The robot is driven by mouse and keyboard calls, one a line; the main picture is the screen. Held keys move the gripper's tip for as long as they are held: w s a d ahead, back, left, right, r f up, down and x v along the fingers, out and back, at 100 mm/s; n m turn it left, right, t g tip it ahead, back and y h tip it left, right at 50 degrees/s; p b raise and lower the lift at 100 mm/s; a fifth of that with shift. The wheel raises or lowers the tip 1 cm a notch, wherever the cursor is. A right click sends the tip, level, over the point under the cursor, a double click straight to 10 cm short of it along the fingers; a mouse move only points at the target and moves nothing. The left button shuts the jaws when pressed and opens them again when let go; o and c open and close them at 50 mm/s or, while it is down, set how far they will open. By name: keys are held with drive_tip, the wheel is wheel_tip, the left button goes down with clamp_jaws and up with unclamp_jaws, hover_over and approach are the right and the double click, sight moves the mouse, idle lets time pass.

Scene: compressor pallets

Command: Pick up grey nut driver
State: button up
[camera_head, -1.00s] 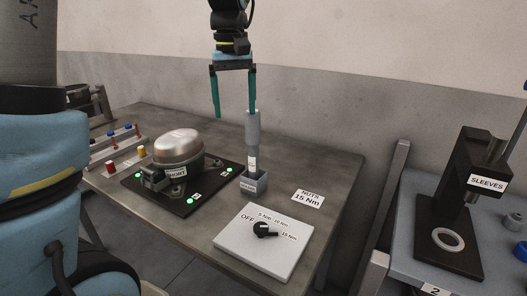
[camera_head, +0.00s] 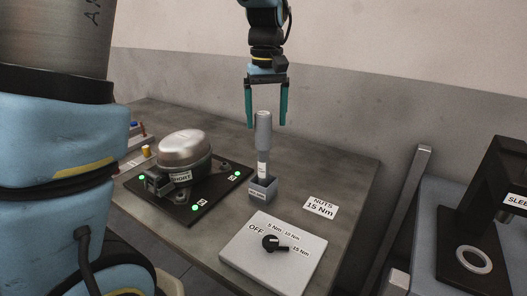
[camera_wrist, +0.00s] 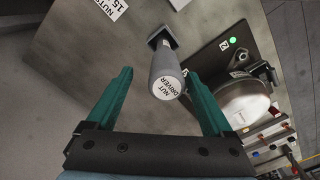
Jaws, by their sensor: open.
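The grey nut driver (camera_head: 263,137) stands upright in a small grey holder (camera_head: 262,190) on the table. In the wrist view the nut driver (camera_wrist: 166,76) shows its round end labelled "NUT DRIVER", between and beyond the fingertips. My gripper (camera_head: 267,124) is open and empty, with its two teal fingers pointing down on either side of the driver's top. In the wrist view my gripper (camera_wrist: 159,76) has its fingers apart, and neither visibly touches the driver. The lower part of the driver is hidden inside the holder.
A compressor (camera_head: 184,155) sits on a dark plate (camera_head: 205,205) left of the holder. A white panel with a black knob (camera_head: 272,243) lies in front. A "NUTS 15 Nm" label (camera_head: 320,207) lies to the right. A black sleeve press (camera_head: 497,195) stands on another table at right.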

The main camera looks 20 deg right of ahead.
sight(264, 134)
drive_tip(key=shift+a+f+p, duration=0.2)
drive_tip(key=shift+f+p, duration=0.25)
drive_tip(key=shift+f, duration=0.85)
drive_tip(key=shift+a+f+p, duration=0.2)
drive_tip(key=shift+f+p, duration=0.25)
drive_tip(key=shift+f, duration=0.8)
clamp_jaws()
